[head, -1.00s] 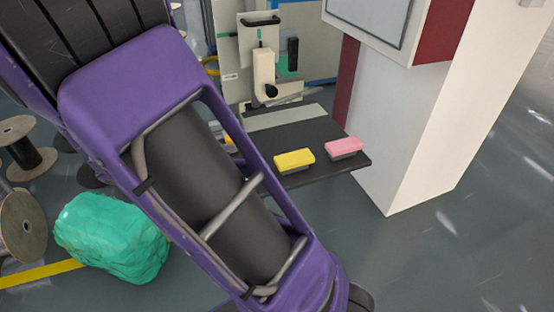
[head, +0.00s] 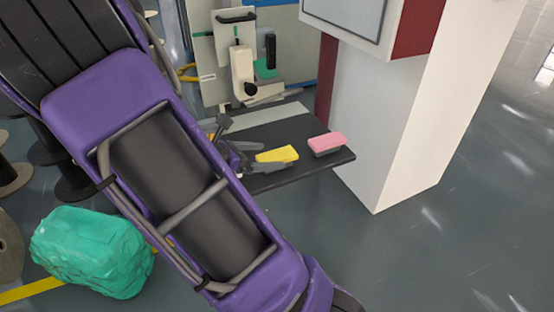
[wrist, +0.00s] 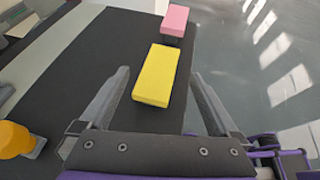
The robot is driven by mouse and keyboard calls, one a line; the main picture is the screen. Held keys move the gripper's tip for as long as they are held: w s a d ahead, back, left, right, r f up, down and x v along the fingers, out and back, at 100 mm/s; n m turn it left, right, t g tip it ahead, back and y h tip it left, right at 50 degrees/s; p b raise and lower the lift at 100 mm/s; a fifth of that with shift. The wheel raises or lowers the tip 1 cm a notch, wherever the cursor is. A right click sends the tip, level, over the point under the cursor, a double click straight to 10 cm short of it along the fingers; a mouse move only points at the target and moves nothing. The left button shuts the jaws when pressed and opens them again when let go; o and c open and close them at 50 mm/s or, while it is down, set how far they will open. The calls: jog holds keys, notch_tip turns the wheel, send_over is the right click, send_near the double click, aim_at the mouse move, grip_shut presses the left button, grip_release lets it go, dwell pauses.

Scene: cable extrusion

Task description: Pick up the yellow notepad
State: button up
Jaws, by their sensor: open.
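The yellow notepad (head: 277,154) lies on the dark table shelf, and it fills the middle of the wrist view (wrist: 157,76). My gripper (head: 252,157) is at its left end in the head view, partly hidden by my own purple arm. In the wrist view my gripper (wrist: 159,74) is open, with one finger on each side of the notepad's near part. Gaps show between the notepad and both fingers. I cannot tell how far the fingertips are above the shelf.
A pink block (head: 326,144) lies just beyond the notepad on the dark shelf (head: 300,173). A white column (head: 390,140) stands to the right. A yellow-orange rounded object (wrist: 14,140) is at the left in the wrist view. A green lump (head: 92,250) sits on the floor.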

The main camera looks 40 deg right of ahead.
aim_at(277, 157)
jog(key=x, duration=0.2)
jog(key=shift+d+f, duration=0.1)
jog(key=shift+d, duration=0.2)
jog(key=c, duration=1.5)
